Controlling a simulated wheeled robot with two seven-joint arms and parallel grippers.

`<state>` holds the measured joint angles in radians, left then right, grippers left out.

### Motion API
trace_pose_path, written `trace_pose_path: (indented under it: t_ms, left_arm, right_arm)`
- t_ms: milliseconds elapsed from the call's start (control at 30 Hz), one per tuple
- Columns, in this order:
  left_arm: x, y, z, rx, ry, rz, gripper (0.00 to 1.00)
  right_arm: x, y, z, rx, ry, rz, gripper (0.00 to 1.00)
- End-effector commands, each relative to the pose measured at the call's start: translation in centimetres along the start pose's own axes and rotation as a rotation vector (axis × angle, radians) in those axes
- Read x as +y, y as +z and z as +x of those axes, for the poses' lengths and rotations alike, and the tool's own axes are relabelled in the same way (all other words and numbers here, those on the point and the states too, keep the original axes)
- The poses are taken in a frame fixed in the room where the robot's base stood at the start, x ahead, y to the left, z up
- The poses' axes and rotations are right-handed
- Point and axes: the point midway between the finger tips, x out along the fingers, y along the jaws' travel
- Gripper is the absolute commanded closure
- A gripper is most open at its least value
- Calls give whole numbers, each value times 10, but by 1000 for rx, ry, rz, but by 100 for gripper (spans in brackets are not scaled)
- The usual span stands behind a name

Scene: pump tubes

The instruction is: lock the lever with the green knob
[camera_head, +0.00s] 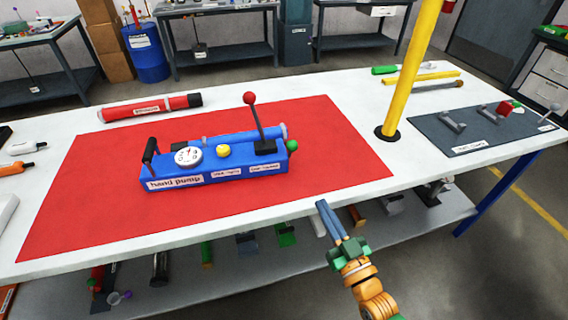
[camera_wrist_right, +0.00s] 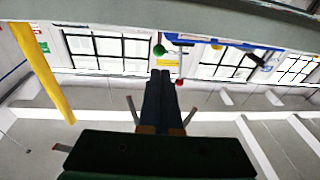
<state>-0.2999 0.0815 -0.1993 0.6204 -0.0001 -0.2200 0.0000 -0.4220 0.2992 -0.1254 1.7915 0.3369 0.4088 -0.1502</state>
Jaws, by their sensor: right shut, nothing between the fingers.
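The blue hand pump (camera_head: 215,170) sits on a red mat (camera_head: 330,150) on the white table. A green knob (camera_head: 292,146) is at the pump's right end. A dark lever (camera_head: 259,125) with a red ball (camera_head: 249,98) stands up from the pump, leaning slightly left. My right gripper (camera_head: 321,204) is shut and empty in front of the table's near edge, apart from the pump. In the right wrist view, the scene is upside down; the green knob (camera_wrist_right: 159,50) appears just beyond the shut fingertips (camera_wrist_right: 161,73). My left gripper is not in view.
A yellow post (camera_head: 408,75) rises from the table right of the mat. A grey board (camera_head: 475,130) with brackets lies at the right. A red cylinder (camera_head: 150,107) lies behind the pump. The mat right of the green knob is clear.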

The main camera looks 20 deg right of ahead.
Motion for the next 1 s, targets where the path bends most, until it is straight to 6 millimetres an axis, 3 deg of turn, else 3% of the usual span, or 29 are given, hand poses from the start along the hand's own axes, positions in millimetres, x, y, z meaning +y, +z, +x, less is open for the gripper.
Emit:
trace_pose_path:
  t_ms: [100, 467, 1000]
  left_arm:
    - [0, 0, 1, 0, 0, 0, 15]
    - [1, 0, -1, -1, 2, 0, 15]
    - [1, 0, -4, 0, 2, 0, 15]
  right_arm:
    - [0, -10, 1, 33, -1, 1, 100]
    - [0, -10, 10, 31, 0, 1, 100]
    - [0, -13, 120, 30, -1, 2, 100]
